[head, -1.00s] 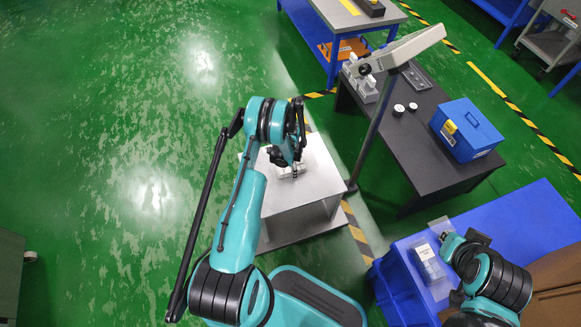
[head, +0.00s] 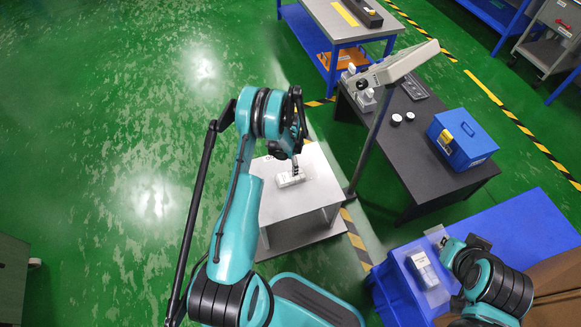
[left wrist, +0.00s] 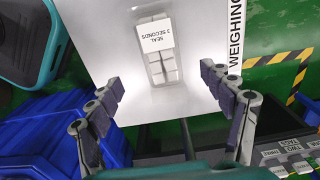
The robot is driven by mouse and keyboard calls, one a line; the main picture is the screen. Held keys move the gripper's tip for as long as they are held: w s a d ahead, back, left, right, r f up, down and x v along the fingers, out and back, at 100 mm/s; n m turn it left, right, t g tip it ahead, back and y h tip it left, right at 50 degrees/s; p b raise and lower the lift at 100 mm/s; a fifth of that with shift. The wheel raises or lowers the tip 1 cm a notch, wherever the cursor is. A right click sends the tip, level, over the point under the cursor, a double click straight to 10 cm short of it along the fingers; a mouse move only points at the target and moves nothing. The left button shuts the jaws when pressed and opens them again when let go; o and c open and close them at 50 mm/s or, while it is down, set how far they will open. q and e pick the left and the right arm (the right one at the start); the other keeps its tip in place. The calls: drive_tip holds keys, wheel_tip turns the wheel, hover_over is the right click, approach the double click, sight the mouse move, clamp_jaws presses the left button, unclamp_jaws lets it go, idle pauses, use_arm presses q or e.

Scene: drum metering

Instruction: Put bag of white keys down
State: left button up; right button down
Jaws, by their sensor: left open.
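The bag of white keys (head: 290,180) lies flat on the pale top of the weighing stand (head: 310,205). In the left wrist view the bag (left wrist: 162,68) shows white key blocks and a label reading "SEAL 3 SECONDS". My left gripper (head: 296,168) is over the bag in the head view. In the left wrist view its fingers (left wrist: 160,78) are spread wide, apart from the bag on both sides, with nothing between them held. My right gripper (head: 463,248) is at the lower right, by the blue table; its fingers are too small to judge.
A clear bag with a label (head: 424,270) lies near my right gripper on the blue surface (head: 520,225). Green floor is free at left.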

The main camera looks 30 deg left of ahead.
use_arm(q)
drive_tip(key=s+d+r+n+t, duration=0.1)
drive_tip(key=d+r, duration=0.2)
drive_tip(key=r, duration=0.7)
drive_tip(key=s+d+r+n+t, duration=0.1)
drive_tip(key=s+d+r, duration=0.15)
drive_tip(key=r, duration=0.65)
drive_tip(key=s+d+r+n+t, duration=0.15)
drive_tip(key=d+r, duration=0.25)
drive_tip(key=r, duration=0.6)
drive_tip(key=s+d+r+n+t, duration=0.2)
drive_tip(key=s+d+r, duration=0.1)
drive_tip(key=s, duration=0.5)
drive_tip(key=s+d+r+n+t, duration=0.1)
drive_tip(key=s+d+r, duration=0.3)
drive_tip(key=s, duration=0.5)
drive_tip(key=shift+d+r+n+t, duration=0.3)
drive_tip(key=shift+d+n+t, duration=0.1)
drive_tip(key=shift+n, duration=0.35)
